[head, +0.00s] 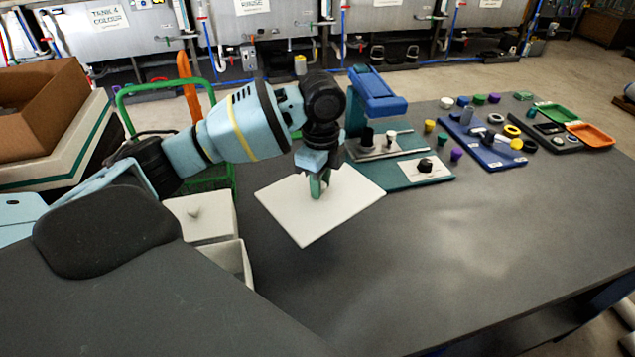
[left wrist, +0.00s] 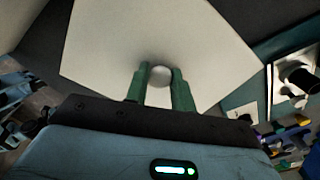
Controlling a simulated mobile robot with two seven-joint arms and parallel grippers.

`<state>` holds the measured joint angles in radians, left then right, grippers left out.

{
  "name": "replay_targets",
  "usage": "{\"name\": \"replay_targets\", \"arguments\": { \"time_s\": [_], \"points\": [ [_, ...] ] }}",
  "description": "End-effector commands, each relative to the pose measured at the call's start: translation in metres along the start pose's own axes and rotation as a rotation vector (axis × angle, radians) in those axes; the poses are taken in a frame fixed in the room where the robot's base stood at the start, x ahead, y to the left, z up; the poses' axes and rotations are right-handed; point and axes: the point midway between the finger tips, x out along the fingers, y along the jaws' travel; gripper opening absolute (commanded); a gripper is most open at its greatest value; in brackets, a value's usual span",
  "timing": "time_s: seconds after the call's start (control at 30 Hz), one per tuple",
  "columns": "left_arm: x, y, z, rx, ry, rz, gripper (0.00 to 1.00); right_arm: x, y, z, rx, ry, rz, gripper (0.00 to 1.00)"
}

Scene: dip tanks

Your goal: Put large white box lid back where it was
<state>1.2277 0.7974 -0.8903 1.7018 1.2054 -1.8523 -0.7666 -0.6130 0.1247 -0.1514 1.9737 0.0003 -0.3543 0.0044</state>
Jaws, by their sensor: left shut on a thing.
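The large white box lid (head: 310,210) is a flat white square panel over the near left part of the grey table. My left gripper (head: 319,190) is above it with green fingers shut on its knob. In the left wrist view, the fingers (left wrist: 159,88) stand on both sides of the round white knob (left wrist: 160,75) of the lid (left wrist: 150,30). I cannot tell how high the lid is above the table. An open white box (head: 240,262) stands to its lower left, partly hidden. My right gripper is not in view.
A smaller white box with a knobbed lid (head: 200,215) stands beside the open box. A blue press-like device (head: 375,95) and a teal mat (head: 402,179) are behind and right of the lid. Blue and black trays hold small parts farther right. The table's front right (head: 450,260) is clear.

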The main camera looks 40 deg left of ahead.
Motion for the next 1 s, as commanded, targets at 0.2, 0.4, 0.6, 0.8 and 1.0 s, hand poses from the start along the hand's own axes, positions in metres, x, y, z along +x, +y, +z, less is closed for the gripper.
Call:
{"name": "replay_targets", "arguments": {
  "time_s": [0.2, 0.4, 0.6, 0.8, 1.0],
  "points": [
    [0.001, 0.010, -0.011, -0.155, -0.001, -0.005, 0.00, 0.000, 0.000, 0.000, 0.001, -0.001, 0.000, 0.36],
    [0.004, 0.030, -0.028, -0.450, -0.002, -0.011, 0.00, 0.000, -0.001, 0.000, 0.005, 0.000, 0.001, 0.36],
    [0.007, 0.053, -0.044, -0.757, -0.001, -0.013, 0.00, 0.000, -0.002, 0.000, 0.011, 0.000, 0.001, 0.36],
    [0.011, 0.078, -0.059, -1.062, 0.001, -0.010, 0.00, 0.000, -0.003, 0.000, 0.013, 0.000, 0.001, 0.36],
    [0.013, 0.100, -0.069, -1.320, 0.002, -0.005, 0.00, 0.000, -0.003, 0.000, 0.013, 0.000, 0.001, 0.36]
  ]
}}
